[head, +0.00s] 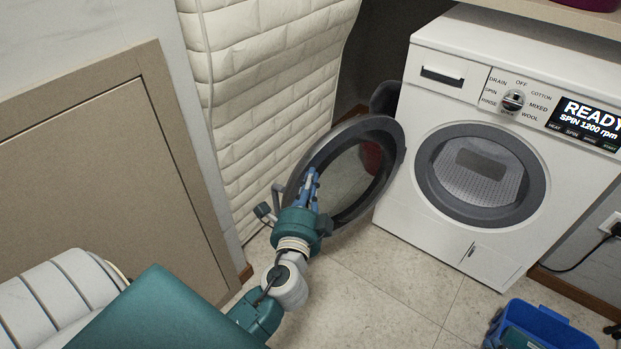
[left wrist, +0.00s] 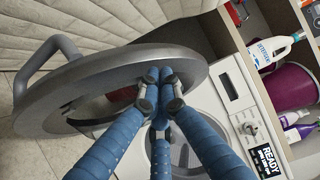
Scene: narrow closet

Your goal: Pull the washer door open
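The white washer (head: 440,205) stands at the right in the head view, its round drum opening (head: 480,175) uncovered. The washer door (head: 390,135), a grey ring with a dark glass middle, is swung wide open to the left. Its handle (head: 278,199) is on the ring's left side; in the left wrist view the handle (left wrist: 38,66) is at upper left. My left gripper (head: 311,182) is in front of the door ring. In the left wrist view its blue fingers (left wrist: 160,92) come together over the ring, apart from the handle, with nothing seen between them. Whether they touch the ring is unclear. My right gripper is out of view.
A quilted cream panel (head: 265,80) is behind the door at the left. A brown-framed board (head: 90,180) is further left. A blue bin (head: 545,325) stands on the floor at lower right. The tiled floor (head: 400,275) before the washer is mostly clear.

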